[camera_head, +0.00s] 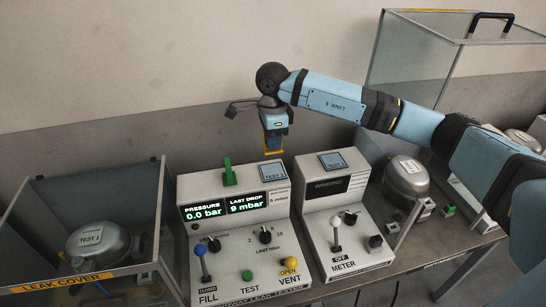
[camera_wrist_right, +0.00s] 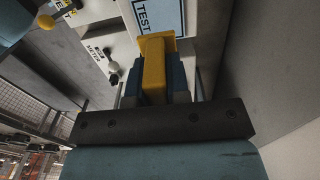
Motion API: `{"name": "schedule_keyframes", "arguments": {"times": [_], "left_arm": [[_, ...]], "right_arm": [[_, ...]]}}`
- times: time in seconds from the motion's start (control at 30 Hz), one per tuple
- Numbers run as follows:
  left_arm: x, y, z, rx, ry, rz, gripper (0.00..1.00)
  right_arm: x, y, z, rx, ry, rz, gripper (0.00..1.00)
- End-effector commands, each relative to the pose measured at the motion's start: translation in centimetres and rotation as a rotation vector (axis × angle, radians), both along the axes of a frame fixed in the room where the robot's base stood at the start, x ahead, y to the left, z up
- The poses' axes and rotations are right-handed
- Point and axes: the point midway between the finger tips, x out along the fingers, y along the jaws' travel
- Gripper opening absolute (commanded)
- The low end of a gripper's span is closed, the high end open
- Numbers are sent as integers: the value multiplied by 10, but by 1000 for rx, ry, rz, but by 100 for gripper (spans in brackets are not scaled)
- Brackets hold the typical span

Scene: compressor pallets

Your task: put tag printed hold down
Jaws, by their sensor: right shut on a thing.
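My right gripper (camera_head: 273,143) points down above the back of the leak tester. It is shut on a yellow piece (camera_head: 273,152), which I take to be the tag; no print on it can be read. In the right wrist view the yellow piece (camera_wrist_right: 154,68) sits between the dark fingers, its wider end in front of a blue TEST plate (camera_wrist_right: 160,16). In the head view the piece is above the blue TEST plate (camera_head: 272,172) on the leak tester; I cannot tell whether they touch. My left gripper is not in view.
The leak tester (camera_head: 240,240) has levers, knobs and a green upright piece (camera_head: 229,172) on top. The winding meter box (camera_head: 345,235) stands right of it. A compressor (camera_head: 98,247) sits under the clear leak cover (camera_head: 80,284) at left; another compressor (camera_head: 406,177) stands right.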

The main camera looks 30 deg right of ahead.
Motion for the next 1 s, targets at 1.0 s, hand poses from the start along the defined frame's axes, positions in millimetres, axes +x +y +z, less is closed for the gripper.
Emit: {"name": "schedule_keyframes", "arguments": {"times": [1.0], "left_arm": [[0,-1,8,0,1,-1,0]], "right_arm": [[0,0,-77,1,-1,0,21]]}}
